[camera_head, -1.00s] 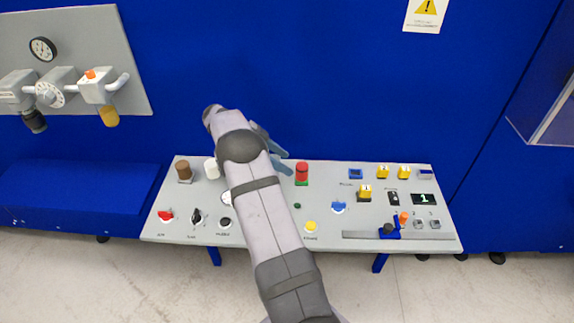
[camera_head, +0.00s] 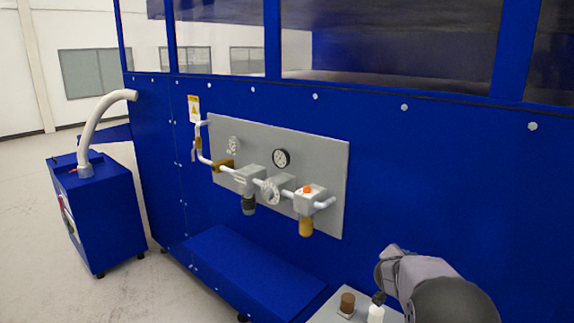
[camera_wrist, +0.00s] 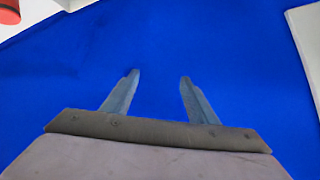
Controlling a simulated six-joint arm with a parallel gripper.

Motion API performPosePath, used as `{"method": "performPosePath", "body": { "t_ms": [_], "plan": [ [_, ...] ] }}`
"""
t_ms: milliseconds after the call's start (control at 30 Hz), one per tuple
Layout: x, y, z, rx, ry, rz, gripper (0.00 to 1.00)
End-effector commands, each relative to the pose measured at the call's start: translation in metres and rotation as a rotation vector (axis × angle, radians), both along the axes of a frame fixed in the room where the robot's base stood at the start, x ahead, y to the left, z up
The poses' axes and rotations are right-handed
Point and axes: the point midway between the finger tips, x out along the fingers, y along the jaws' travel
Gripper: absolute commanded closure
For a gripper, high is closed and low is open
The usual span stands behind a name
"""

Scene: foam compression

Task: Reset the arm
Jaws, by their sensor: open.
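My gripper (camera_wrist: 158,82) shows in the wrist view with its two fingers apart and nothing between them. Blue surface fills the view behind the fingers. In the head view, my arm shows at the lower right, beside the near end of the control panel (camera_head: 326,312). The fingers are not visible there. A brown knob (camera_head: 347,304) and a white knob (camera_head: 376,313) stand on the panel just left of my arm. The rest of the panel is outside the head view. A red cylindrical part (camera_wrist: 9,10) shows at the top left of the wrist view.
A grey plate (camera_head: 330,165) with gauges, valves and pipes is fixed to the blue machine wall (camera_head: 420,170). A blue ledge (camera_head: 245,270) juts out below it. A blue cabinet (camera_head: 100,220) with a white hose stands at left on open floor.

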Motion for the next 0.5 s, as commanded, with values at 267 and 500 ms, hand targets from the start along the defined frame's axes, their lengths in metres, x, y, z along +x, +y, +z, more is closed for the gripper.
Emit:
{"method": "performPosePath", "body": {
  "t_ms": [267, 500],
  "plan": [
    [-0.046, 0.176, -0.034, 0.101, 0.213, 0.621, 0.47],
    [-0.176, 0.257, -0.089, 0.176, 0.575, 0.951, 0.47]
  ]
}}
